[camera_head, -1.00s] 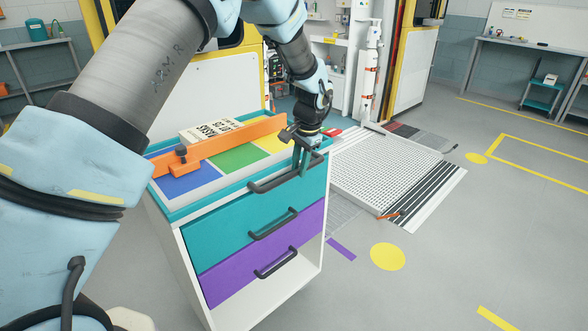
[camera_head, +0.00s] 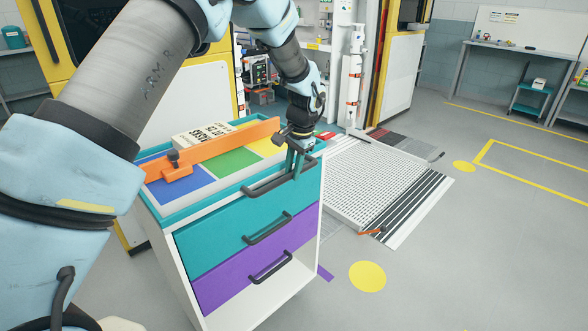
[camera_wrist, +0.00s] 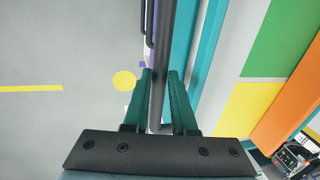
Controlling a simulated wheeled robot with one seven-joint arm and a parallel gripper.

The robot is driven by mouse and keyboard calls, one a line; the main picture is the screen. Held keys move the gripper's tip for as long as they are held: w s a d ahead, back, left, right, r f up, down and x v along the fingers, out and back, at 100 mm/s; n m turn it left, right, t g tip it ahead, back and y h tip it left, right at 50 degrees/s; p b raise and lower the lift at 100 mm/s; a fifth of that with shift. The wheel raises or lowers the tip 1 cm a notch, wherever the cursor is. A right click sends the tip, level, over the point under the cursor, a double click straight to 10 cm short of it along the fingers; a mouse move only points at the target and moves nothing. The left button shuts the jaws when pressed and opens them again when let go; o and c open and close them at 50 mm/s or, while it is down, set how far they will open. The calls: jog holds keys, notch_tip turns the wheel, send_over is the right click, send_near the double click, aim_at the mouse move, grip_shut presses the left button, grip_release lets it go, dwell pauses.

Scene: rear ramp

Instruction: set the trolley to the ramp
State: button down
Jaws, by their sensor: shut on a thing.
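The trolley (camera_head: 210,233) is a white cabinet with teal and purple drawer fronts and dark handles. It stands upright in front of me in the head view. My gripper (camera_head: 296,162) is shut on the dark top bar handle (camera_head: 262,187) at the trolley's upper front edge. In the wrist view the teal fingers (camera_wrist: 159,90) stand on both sides of the dark bar (camera_wrist: 163,60). The ramp (camera_head: 365,180) is a light perforated plate with black stripes, lying on the floor behind and right of the trolley. The trolley hides its left part.
An orange bar (camera_head: 215,150) and a lettered box (camera_head: 203,135) lie on the trolley's top. A yellow disc (camera_head: 367,277) marks the floor right of the trolley. A white post (camera_head: 354,75) stands behind the ramp. Floor at the right is clear.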

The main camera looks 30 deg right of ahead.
jog(key=shift+d+r, duration=0.1)
jog(key=shift+d, duration=0.25)
jog(key=c, duration=1)
grip_release()
jog(key=shift+o, duration=1.3)
jog(key=shift+a, duration=0.1)
notch_tip(320, 180, up, 10)
jog(key=s+b, duration=0.2)
jog(key=shift+d+r, duration=0.2)
jog(key=shift+r, duration=0.05)
